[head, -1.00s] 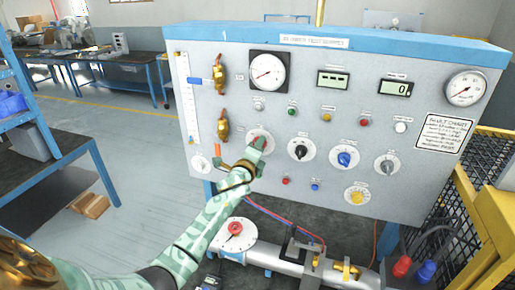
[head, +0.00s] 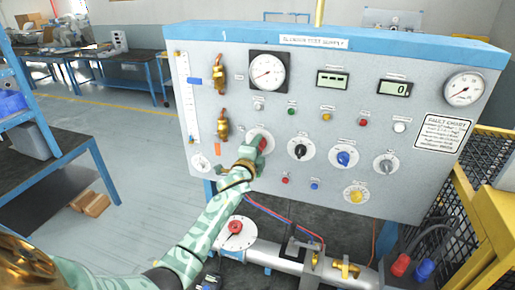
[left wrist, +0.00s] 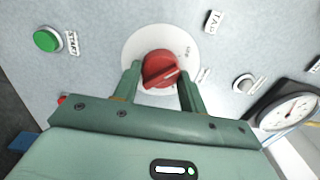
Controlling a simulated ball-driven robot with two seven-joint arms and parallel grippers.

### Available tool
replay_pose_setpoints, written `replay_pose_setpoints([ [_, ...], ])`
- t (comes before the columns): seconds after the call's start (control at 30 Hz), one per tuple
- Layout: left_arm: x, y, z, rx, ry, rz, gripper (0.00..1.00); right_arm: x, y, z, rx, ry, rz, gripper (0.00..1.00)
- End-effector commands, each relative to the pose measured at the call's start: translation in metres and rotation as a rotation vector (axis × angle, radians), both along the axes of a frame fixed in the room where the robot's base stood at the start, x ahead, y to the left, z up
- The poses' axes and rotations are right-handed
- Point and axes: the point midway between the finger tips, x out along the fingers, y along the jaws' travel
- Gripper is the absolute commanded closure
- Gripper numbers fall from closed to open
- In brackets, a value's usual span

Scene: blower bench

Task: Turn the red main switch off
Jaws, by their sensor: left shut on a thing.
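The red main switch (left wrist: 161,69) is a red rotary knob on a round white plate (left wrist: 132,47) on the grey panel. In the left wrist view it sits between the two fingers of my left gripper (left wrist: 160,88), which is shut on it. In the head view the switch (head: 263,144) shows as a bit of red at the tip of my left gripper (head: 256,150), with its plate partly covered. The knob's ridge is tilted in the left wrist view. My right gripper is not in view.
Close by on the panel are a black knob (head: 300,151), a blue knob (head: 344,158), a green button (head: 291,111) and brass valves (head: 222,127). A pipe with a red-handled valve (head: 235,227) runs below. A yellow cage (head: 478,215) stands at right.

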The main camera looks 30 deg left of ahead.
Motion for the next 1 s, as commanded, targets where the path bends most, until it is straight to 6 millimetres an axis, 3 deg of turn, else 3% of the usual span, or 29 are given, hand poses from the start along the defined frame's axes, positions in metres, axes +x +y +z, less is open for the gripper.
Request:
replay_pose_setpoints([
  [0.17, 0.0, 0.0, -0.001, -0.003, 0.001, 0.0, 0.81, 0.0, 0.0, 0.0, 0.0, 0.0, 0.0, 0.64],
  [0.2, 0.0, 0.0, -0.001, -0.002, 0.001, 0.0, 0.47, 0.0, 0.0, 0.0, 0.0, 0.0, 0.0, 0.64],
  [0.23, 0.0, 0.0, -0.001, -0.002, 0.001, 0.0, 0.39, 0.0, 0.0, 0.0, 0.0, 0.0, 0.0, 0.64],
  [0.27, 0.0, 0.0, -0.001, -0.002, 0.001, 0.0, 0.37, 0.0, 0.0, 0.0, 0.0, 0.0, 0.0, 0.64],
  [0.53, -0.001, 0.0, -0.001, 0.0, 0.001, 0.0, 0.37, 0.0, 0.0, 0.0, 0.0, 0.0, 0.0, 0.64],
  [0.67, -0.011, -0.002, -0.001, 0.001, 0.002, 0.001, 0.37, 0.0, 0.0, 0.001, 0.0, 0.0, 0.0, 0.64],
  [0.77, -0.03, -0.007, -0.001, 0.002, 0.003, 0.0, 0.37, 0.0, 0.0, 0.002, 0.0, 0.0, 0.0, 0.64],
  [1.0, -0.094, -0.023, -0.003, 0.0, 0.003, 0.0, 0.37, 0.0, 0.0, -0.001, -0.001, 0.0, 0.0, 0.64],
])
